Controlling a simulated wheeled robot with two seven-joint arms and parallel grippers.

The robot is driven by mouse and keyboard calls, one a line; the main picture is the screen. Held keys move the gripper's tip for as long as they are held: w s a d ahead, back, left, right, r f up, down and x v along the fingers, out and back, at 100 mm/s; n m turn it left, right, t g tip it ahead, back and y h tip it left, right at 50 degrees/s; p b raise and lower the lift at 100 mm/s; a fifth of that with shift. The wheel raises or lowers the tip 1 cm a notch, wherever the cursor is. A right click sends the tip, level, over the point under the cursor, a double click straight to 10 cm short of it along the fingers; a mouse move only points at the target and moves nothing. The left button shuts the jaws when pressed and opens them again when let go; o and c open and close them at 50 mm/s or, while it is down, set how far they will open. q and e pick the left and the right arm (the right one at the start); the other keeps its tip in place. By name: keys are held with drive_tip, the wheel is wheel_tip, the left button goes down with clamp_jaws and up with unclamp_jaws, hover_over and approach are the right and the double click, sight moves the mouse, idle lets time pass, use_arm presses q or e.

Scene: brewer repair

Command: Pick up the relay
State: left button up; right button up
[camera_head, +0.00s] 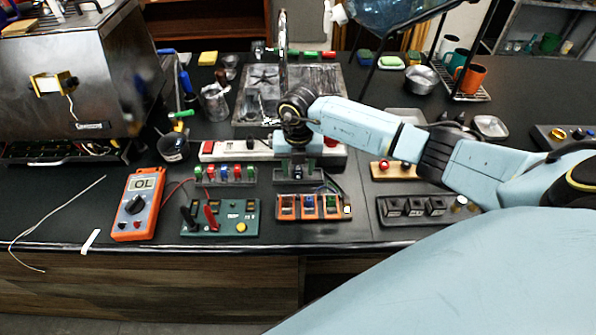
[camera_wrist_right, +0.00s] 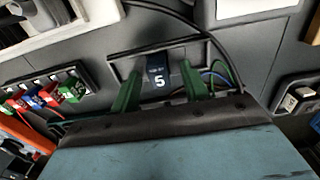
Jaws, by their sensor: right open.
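The relay (camera_wrist_right: 158,76) is a dark blue block with a white number 5, standing in a grey rectangular holder (camera_wrist_right: 122,65) in the right wrist view. My right gripper (camera_wrist_right: 161,92) has two green fingers, one on each side of the relay, with gaps between them and it. The gripper is open. In the head view my right gripper (camera_head: 298,170) points down at the holder behind the orange module, and it hides most of the relay. My left gripper is not in view.
An orange module (camera_head: 313,207) with blue blocks sits in front of the gripper. A white power strip (camera_head: 225,151) lies behind. A row of coloured terminals (camera_head: 224,174), a green board (camera_head: 220,218) and an orange multimeter (camera_head: 138,204) are to the left. A black switch panel (camera_head: 425,210) is right.

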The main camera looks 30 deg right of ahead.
clamp_jaws()
